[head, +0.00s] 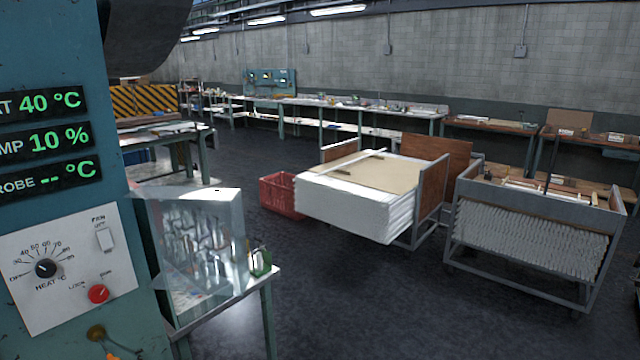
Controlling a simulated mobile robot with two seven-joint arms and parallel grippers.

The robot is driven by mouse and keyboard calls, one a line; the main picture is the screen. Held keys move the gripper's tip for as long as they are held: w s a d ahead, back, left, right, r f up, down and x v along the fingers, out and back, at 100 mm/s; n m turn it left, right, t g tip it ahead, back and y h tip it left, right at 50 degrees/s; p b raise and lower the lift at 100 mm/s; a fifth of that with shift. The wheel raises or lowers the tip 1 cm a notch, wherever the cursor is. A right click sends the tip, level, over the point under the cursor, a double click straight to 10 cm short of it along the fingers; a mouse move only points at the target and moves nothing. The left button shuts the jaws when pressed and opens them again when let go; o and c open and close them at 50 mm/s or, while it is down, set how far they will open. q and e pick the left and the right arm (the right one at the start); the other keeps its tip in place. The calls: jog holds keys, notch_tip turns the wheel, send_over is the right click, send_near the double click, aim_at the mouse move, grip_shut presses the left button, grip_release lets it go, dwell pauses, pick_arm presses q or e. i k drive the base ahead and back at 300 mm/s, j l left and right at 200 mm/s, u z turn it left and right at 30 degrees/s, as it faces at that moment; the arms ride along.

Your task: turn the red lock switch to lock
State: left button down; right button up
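The red lock switch (98,294) is a round red knob low on a white control panel (60,312) at the left of the head view. The word LOCK is printed to its left and a smaller label sits above right of it. Which way the knob points is too small to tell. A black heat dial (46,268) and a white rocker switch (105,239) are on the same panel. The panel is on a blue-green cabinet (45,205). Neither of my grippers is in view.
Above the panel, displays (45,138) read 40 °C, 10 % and dashes. A clear box of glassware (200,240) stands on a small table just right of the cabinet. A red crate (281,194) and loaded carts stand farther right. Dark floor (350,290) lies open between.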

aim_at(99, 293)
jog(key=u, duration=1.3)
